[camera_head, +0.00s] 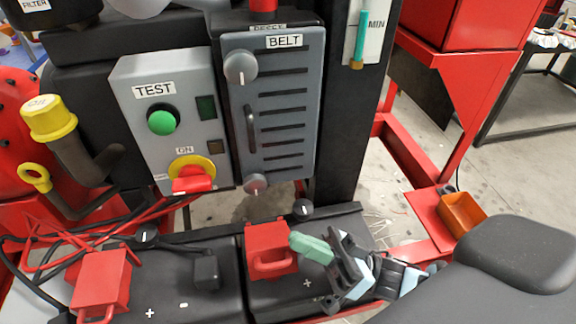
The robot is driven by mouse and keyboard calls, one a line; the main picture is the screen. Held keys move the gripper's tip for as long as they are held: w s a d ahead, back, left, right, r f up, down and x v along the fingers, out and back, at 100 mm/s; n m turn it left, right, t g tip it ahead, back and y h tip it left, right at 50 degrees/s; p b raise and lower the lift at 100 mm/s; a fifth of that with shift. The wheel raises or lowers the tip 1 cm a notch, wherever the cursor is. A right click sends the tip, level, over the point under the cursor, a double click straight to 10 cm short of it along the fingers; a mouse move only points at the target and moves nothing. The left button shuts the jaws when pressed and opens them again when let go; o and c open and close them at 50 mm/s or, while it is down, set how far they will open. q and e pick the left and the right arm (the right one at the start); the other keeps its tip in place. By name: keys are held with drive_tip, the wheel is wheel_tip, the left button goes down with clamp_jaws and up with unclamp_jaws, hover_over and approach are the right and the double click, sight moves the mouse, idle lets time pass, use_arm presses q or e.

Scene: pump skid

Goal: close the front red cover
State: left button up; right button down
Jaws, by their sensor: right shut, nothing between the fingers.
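Two red covers with loop handles sit on the black battery-like boxes at the bottom. One red cover (268,238) is on the right box, and another red cover (101,276) is on the left box. I cannot tell from the labels which one is called front, or how far each is open. My right gripper (306,246) has pale green fingertips. It is shut and empty at the right side of the right red cover, very near it; contact is unclear. My left gripper is out of view.
A grey TEST box (137,120) with a green button and a red-yellow switch stands behind, beside the BELT panel (300,120). Red and black cables (75,235) run at the left. An orange bin (461,214) is at the right.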

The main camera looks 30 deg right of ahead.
idle(0.5)
drive_tip(key=s+a+r, duration=0.2)
drive_tip(key=s+a, duration=0.1)
drive_tip(key=s, duration=0.4)
drive_tip(key=s+a+r, duration=0.3)
drive_tip(key=s, duration=0.4)
drive_tip(key=shift+s+a+b, duration=0.3)
drive_tip(key=shift+s+b, duration=0.1)
